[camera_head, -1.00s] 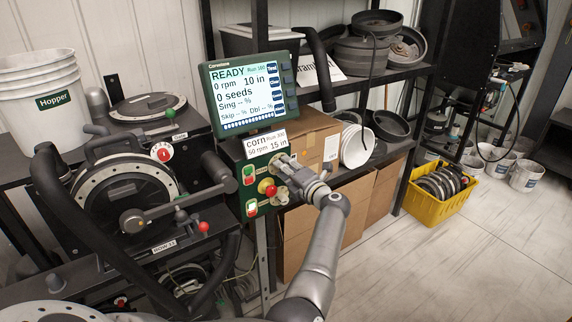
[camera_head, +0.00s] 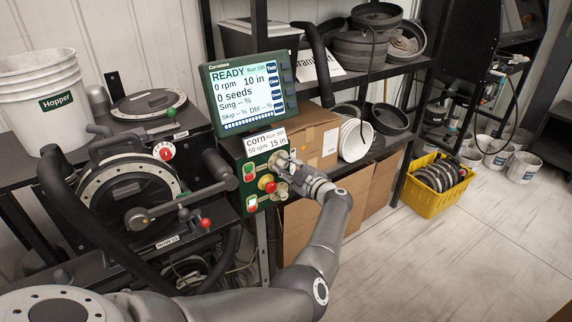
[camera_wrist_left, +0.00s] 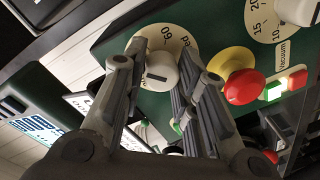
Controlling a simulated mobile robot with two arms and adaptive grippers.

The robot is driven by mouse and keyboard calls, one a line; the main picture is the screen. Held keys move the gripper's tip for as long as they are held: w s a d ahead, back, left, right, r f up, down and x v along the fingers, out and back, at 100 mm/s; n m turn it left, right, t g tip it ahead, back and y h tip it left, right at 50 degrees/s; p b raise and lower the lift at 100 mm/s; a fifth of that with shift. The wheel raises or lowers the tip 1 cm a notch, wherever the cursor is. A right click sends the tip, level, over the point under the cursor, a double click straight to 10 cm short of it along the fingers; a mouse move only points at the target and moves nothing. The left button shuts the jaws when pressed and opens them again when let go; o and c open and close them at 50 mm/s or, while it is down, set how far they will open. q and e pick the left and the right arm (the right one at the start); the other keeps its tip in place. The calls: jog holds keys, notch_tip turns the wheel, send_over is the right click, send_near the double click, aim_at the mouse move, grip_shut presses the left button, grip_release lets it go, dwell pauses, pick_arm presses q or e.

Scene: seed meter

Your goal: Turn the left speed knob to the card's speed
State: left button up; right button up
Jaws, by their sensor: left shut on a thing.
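The left speed knob (camera_wrist_left: 158,76) is a pale knob with a dark pointer bar on a cream dial marked 60. It sits on the green control panel (camera_wrist_left: 120,45). My left gripper (camera_wrist_left: 166,76) has one finger on each side of the knob and is shut on it. In the head view my left gripper (camera_head: 289,172) reaches the panel's right part and hides most of the knob. The card (camera_head: 266,144) above the panel reads corn, 50 rpm, 15 in. The screen (camera_head: 248,92) reads READY, 0 rpm, 10 in. My right gripper is out of view.
A red button on a yellow base (camera_wrist_left: 243,86) is close beside the knob. A second dial (camera_wrist_left: 262,22), near the label Vacuum, lies beyond it. The seed meter (camera_head: 128,190) stands left of the panel. Cardboard boxes (camera_head: 310,228) are behind my left arm.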

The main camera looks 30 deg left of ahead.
pick_arm(q)
jog(key=m, duration=0.4)
jog(key=shift+m, duration=0.4)
jog(key=shift+y, duration=0.3)
jog(key=o, duration=1.1)
jog(key=shift+c, duration=0.2)
